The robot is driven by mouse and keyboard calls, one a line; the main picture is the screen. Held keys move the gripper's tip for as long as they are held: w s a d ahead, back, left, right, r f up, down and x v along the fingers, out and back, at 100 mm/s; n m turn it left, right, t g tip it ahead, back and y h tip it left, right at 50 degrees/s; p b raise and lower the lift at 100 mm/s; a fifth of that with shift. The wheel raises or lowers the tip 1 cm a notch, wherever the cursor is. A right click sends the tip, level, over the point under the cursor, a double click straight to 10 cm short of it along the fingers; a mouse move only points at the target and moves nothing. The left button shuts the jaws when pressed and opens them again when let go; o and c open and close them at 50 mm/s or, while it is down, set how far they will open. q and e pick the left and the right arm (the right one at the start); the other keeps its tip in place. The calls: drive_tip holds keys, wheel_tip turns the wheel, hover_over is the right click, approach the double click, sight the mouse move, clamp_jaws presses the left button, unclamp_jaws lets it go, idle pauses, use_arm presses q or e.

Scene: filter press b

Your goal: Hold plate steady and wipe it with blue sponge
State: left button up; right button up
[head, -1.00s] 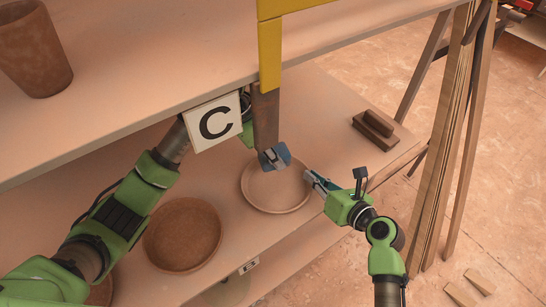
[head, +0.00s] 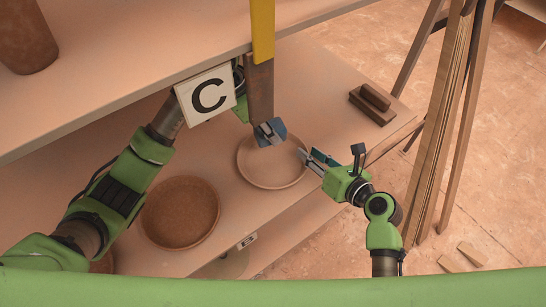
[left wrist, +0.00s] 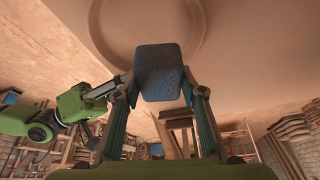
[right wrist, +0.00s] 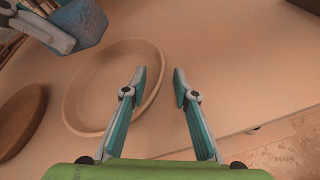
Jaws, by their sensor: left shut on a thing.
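The plate (head: 272,171) is a round, shallow clay dish lying on the lower shelf; it also shows in the right wrist view (right wrist: 100,95) and the left wrist view (left wrist: 119,38). The blue sponge (head: 274,131) is held over the plate's far side; I cannot tell whether it touches. My left gripper (left wrist: 158,84) is shut on the sponge, one finger on each side. My right gripper (head: 312,158) is at the plate's right edge, open and empty. In the right wrist view its left finger overlaps the rim, and its right finger is over the bare shelf.
A brown bowl-like dish (head: 181,213) lies left of the plate. A brown block with a handle (head: 373,104) stands at the back right of the shelf. A post (head: 260,88) and a "C" sign (head: 207,96) hang close to my left arm. The upper shelf (head: 120,85) overhangs it.

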drive_tip(key=v, duration=1.1)
drive_tip(key=shift+s, duration=0.2)
drive_tip(key=shift+d, duration=0.1)
